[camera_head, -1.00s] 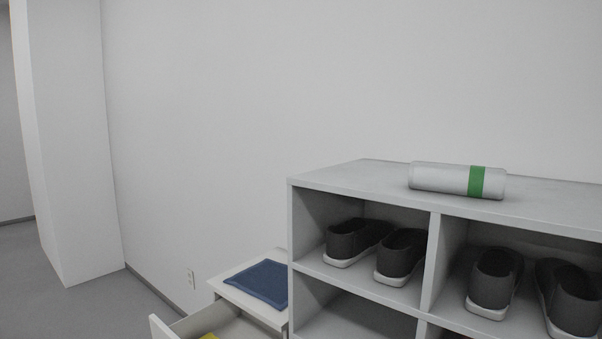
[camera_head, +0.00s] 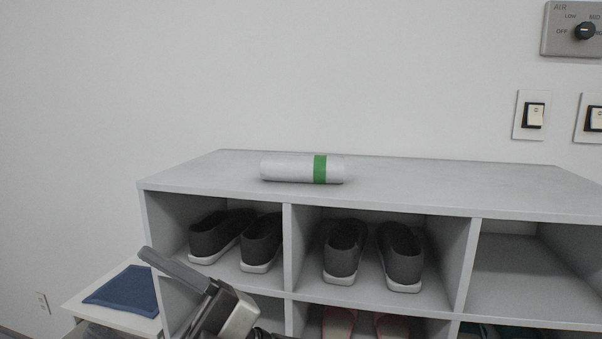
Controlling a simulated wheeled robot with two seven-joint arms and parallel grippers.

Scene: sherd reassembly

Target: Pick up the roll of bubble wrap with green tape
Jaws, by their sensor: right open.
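The roll of bubble wrap (camera_head: 290,168) is a pale cylinder with a green tape band (camera_head: 320,169) right of its middle. It lies on its side on top of the grey shelf unit (camera_head: 440,183), left of the unit's centre. My right gripper (camera_head: 182,275) is at the lower left, in front of the shelf's left compartments. It is open, below the roll and clear of it. Part of it is cut off by the bottom edge. My left gripper is not in view.
Dark shoes (camera_head: 343,250) stand in the upper left and middle compartments. The upper right compartment is empty. Red-pink shoes (camera_head: 338,324) show below. A blue folded cloth (camera_head: 125,290) lies on a lower white cabinet at left. The shelf top around the roll is clear.

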